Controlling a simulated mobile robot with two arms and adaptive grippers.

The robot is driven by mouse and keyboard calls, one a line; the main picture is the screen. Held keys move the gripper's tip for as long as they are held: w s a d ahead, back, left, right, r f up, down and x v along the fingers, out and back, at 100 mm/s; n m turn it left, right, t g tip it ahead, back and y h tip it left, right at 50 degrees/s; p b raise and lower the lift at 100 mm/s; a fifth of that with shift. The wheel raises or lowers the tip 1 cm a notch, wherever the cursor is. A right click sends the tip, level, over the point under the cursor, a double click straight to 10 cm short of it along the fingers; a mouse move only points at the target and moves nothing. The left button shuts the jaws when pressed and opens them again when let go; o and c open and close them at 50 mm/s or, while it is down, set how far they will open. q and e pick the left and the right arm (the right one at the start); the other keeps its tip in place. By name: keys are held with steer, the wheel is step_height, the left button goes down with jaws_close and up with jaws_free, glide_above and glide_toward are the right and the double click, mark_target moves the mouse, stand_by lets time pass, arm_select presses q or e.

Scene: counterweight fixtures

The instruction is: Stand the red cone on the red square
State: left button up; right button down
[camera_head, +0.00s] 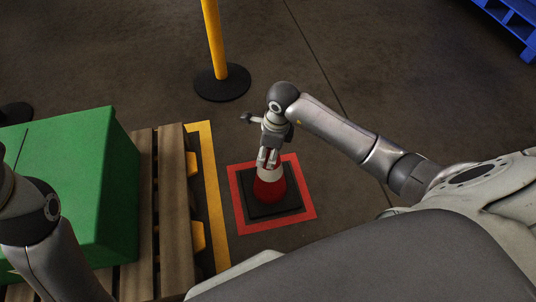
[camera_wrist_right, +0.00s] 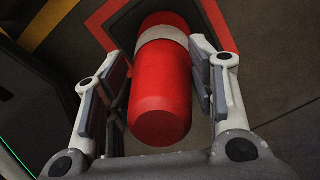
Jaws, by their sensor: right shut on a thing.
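The red cone (camera_head: 268,188) has a white band and a black square base. It looks upright, with its base inside the border of the red square (camera_head: 309,212) on the floor. I cannot tell whether the base touches the floor. My right gripper (camera_head: 268,158) is shut on the cone's upper part, from above. In the right wrist view the cone (camera_wrist_right: 161,95) lies between the finger pads, and part of the red border (camera_wrist_right: 213,20) shows beyond it. My left arm enters at the left edge of the head view; its gripper is out of the picture.
A wooden pallet (camera_head: 172,200) with a green box (camera_head: 70,170) stands left of the square, with a yellow floor line (camera_head: 213,195) between. A yellow post (camera_head: 214,40) on a black base stands behind. A blue pallet (camera_head: 515,20) is far right. Floor behind the square is clear.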

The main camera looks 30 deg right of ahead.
steer(key=shift+f, duration=0.15)
steer(key=c, duration=0.6)
jaws_free()
